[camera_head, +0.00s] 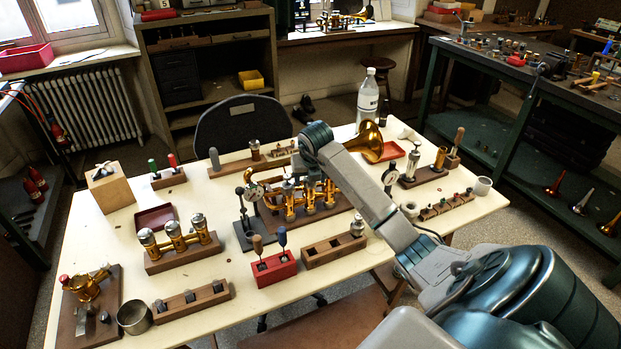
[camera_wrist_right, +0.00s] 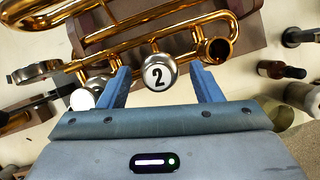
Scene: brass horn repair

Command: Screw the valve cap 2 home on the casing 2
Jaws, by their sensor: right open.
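The brass horn (camera_head: 290,210) lies on a wooden stand near the middle of the bench, partly hidden by my right arm. In the right wrist view, valve cap 2 (camera_wrist_right: 159,73) is a round silver cap with a black 2 on a white disc. It sits at the horn's middle casing, seen from above; the casing and its thread are hidden under it. My right gripper (camera_wrist_right: 161,70) is open, with one blue finger on each side of the cap and a visible gap at both sides. I cannot tell how far down the cap sits. My left gripper is out of view.
An open brass tube (camera_wrist_right: 217,49) is right of the cap, close to the right finger. A dial gauge stand (camera_head: 248,215) stands left of the horn. A red block with screwdrivers (camera_head: 275,270) and a wooden rack (camera_head: 333,250) are in front. A clear bottle (camera_head: 368,100) stands behind.

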